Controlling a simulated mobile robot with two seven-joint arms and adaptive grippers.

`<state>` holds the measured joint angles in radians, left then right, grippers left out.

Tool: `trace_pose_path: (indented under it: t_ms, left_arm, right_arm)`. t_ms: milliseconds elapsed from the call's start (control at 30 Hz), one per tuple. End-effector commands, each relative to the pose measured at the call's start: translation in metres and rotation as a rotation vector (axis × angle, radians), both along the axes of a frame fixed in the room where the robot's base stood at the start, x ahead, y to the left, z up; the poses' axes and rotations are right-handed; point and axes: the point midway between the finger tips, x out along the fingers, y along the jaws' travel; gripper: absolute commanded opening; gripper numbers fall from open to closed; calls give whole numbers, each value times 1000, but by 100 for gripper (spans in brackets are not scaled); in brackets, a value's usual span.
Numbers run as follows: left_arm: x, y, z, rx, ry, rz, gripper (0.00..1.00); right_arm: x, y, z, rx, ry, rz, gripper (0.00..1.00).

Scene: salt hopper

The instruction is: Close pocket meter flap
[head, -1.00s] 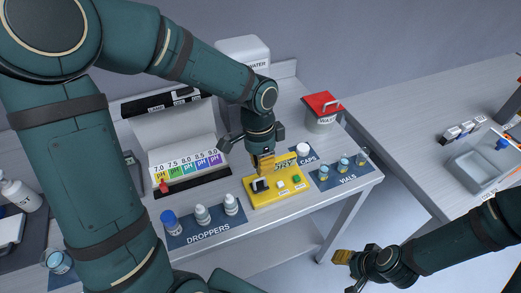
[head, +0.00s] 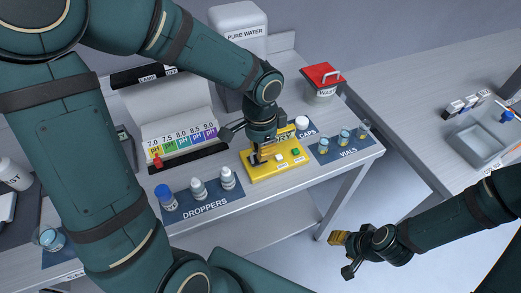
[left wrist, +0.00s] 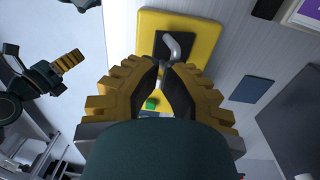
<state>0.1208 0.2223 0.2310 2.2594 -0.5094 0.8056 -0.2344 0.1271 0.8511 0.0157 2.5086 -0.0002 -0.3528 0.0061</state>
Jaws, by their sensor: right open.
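The yellow pocket meter (head: 289,166) lies on the bench between the droppers and the vials. In the left wrist view its yellow body (left wrist: 205,28) carries a dark recess with a grey hooked bar (left wrist: 178,46); I cannot tell the flap's angle. My left gripper (head: 258,156) is low over the meter's left part and hides some of it. In the left wrist view its fingertips (left wrist: 160,70) nearly meet just short of the bar; contact is unclear. A green button (left wrist: 151,103) shows between the fingers. My right gripper (head: 343,254) is open and empty, off the bench's front.
Dropper bottles (head: 198,190) stand front left of the meter, vials (head: 344,138) to its right, and a white cap (head: 302,123) behind. A pH colour chart (head: 180,145) and a red-lidded waste bin (head: 322,82) stand further back. Another bench is at right.

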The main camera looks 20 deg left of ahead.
Motion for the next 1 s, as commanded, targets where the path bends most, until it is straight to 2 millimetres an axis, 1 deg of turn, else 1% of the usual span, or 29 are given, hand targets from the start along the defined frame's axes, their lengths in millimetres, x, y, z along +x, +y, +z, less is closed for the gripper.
trace_pose_path:
  t_ms: [33, 100, 200, 300, 467, 1000]
  left_arm:
    - [-1, -2, -7, 21, -23, -4, 0]
    - [-2, -3, -8, 49, -48, -4, 0]
    - [-3, -4, -10, 84, -78, -3, 0]
    - [-4, -5, -10, 104, -98, -1, 0]
    - [-7, -8, -12, 108, -101, 1, 0]
    - [-5, -6, -9, 107, -99, 2, 0]
  right_arm:
    - [-1, 0, -14, 0, 2, 2, 47]
    - [-1, 0, -23, 0, 2, 3, 47]
    - [1, 0, -33, -1, -2, 2, 47]
    - [2, 0, -40, -1, -4, 3, 47]
    - [3, 0, -43, -1, -7, 3, 47]
    - [3, 0, -39, -2, -8, 2, 47]
